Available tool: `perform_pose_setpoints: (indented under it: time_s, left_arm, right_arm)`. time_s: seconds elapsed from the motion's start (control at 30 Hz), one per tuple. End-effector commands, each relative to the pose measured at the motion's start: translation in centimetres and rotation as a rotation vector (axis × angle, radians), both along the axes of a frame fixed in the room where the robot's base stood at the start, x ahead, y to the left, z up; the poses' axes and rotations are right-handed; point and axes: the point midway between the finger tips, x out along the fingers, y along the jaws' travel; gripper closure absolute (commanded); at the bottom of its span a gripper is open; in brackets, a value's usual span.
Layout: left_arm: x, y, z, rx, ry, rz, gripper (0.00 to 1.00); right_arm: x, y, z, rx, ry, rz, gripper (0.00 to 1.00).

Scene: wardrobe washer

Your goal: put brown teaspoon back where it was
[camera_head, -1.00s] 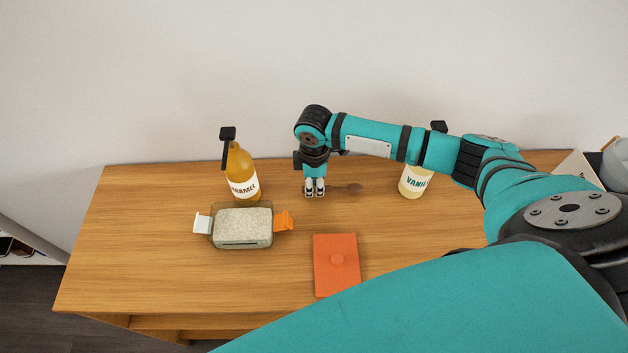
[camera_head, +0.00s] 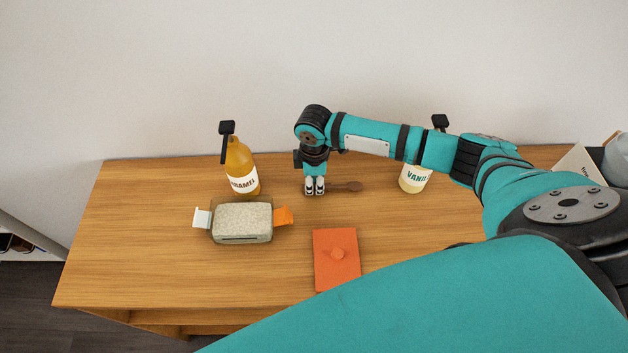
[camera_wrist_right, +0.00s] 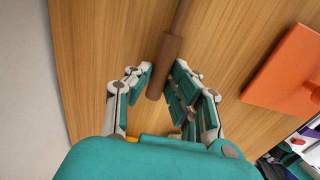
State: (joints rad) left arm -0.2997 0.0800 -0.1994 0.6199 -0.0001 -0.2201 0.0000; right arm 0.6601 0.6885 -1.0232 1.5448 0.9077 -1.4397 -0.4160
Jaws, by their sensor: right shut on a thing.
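The brown teaspoon (camera_head: 347,187) is at the back middle of the wooden table, its bowl pointing right in the head view. My right gripper (camera_head: 315,190) points down over its left end, low at the tabletop. In the right wrist view the spoon's handle (camera_wrist_right: 166,68) lies between the fingers of the gripper (camera_wrist_right: 164,88), which is shut on it. I cannot tell whether the spoon touches the table. My left gripper is not in view.
A caramel bottle (camera_head: 242,184) stands left of my right gripper, a vanilla bottle (camera_head: 414,179) right of the spoon. In front are a clear container (camera_head: 242,238) with pale contents and an orange lid (camera_head: 335,270). The table's left side (camera_head: 125,230) is clear.

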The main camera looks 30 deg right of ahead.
Motion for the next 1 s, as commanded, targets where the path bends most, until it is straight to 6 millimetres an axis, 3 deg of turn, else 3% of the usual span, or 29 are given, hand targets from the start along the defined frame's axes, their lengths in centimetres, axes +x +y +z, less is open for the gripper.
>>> perform_pose_setpoints:
  time_s: [0.27, 0.3, 0.47, 0.67, 0.8, 1.0]
  left_arm:
    - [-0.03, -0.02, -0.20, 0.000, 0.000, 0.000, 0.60]
    - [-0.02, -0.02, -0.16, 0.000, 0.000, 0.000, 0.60]
    - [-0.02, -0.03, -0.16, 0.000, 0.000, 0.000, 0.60]
    - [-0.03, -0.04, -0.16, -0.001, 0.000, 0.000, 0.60]
    - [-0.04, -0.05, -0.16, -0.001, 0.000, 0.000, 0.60]
    - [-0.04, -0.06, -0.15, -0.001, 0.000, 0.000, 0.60]
  right_arm:
    - [-0.02, 0.04, -0.61, 0.001, 0.000, 0.000, 1.00]
    - [-0.01, 0.04, -0.55, 0.001, 0.000, 0.000, 0.77]
    - [-0.01, 0.03, -0.53, 0.000, 0.000, 0.000, 0.56]
    - [0.00, 0.01, -0.53, 0.000, 0.000, 0.000, 0.54]
    - [-0.01, 0.00, -0.53, 0.000, 0.000, 0.000, 0.38]
    - [-0.01, 0.00, -0.53, 0.000, 0.000, 0.000, 0.38]
